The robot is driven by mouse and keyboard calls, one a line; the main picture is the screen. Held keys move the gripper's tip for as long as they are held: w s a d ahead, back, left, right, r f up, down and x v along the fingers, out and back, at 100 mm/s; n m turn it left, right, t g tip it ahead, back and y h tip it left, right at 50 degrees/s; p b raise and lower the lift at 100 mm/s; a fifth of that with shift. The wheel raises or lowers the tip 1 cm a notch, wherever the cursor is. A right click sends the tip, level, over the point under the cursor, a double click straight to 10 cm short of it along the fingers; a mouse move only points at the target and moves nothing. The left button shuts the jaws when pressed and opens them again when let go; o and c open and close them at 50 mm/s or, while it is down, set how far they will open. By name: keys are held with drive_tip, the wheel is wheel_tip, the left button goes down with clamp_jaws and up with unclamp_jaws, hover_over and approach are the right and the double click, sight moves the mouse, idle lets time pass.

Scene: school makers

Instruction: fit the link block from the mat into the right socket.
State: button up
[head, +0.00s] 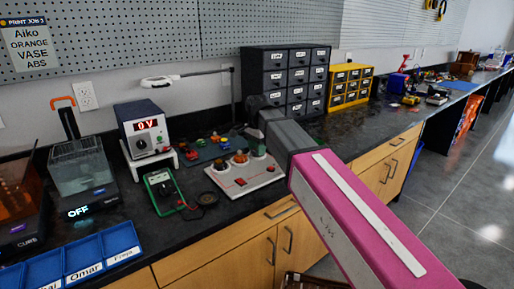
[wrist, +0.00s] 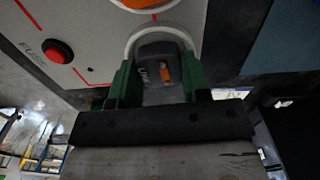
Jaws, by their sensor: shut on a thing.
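My gripper (wrist: 160,82) is shut on a dark grey block with an orange strip, the link block (wrist: 150,55), between its green fingers. In the wrist view the block lies over a pale round socket ring (wrist: 133,42) on the light panel; I cannot tell whether it is in the socket or just above it. In the head view the light panel (head: 237,186) lies on the bench, with my gripper (head: 258,138) over its right end. My arm and gripper hide the block there. The dark mat (head: 196,157) lies behind the panel.
Several small coloured parts (head: 192,153) lie on the mat. A green meter (head: 163,190) and a power supply reading 0 V (head: 146,128) stand left of the panel. Dark drawers (head: 287,68) stand behind my gripper. A red button (wrist: 58,52) is on the panel.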

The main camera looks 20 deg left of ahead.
drive_tip(key=shift+f, duration=0.15)
drive_tip(key=o, duration=0.6)
wheel_tip(320, 180, up, 11)
drive_tip(key=shift+f, duration=0.1)
idle(1.1)
drive_tip(key=shift+s, duration=0.1)
